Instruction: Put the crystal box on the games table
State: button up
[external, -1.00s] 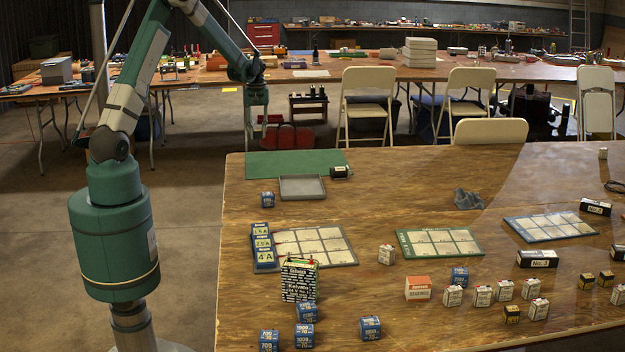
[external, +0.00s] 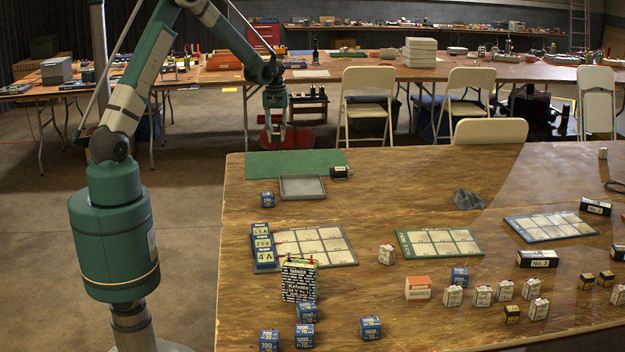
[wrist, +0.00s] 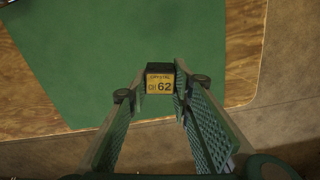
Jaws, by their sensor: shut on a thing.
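My gripper (external: 274,138) is shut on the crystal box (wrist: 160,79), a small dark box with a yellow face reading CRYSTAL and 62, held between the fingertips in the wrist view. In the external view the gripper hangs beyond the far edge of the near wooden table (external: 400,195), and the box is too small to make out there. In the wrist view the green mat (wrist: 100,45) shows below and around the box. Which table is the games table is not marked in these views.
The near table holds a grey tray (external: 302,188), a small black box (external: 340,171), card boards (external: 440,243), a tall battery (external: 299,280) and several small boxes. Folding chairs (external: 368,100) and a long back table (external: 350,72) stand behind. The green mat's top is largely clear.

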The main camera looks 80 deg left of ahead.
jog(key=w+d+m, duration=0.4)
jog(key=w+d, duration=1.6)
jog(key=d, duration=0.4)
jog(key=w+d+m, duration=0.2)
jog(key=w+d, duration=0.3)
jog(key=d, duration=0.8)
jog(key=w+d+m, duration=0.2)
jog(key=w+d, duration=0.2)
jog(key=d, duration=1)
jog(key=m+b, duration=0.1)
jog(key=m, duration=0.6)
send_over(376, 297)
jog(key=shift+a+f+b, duration=0.1)
jog(key=shift+f+b, duration=0.7)
jog(key=shift+f, duration=2.3)
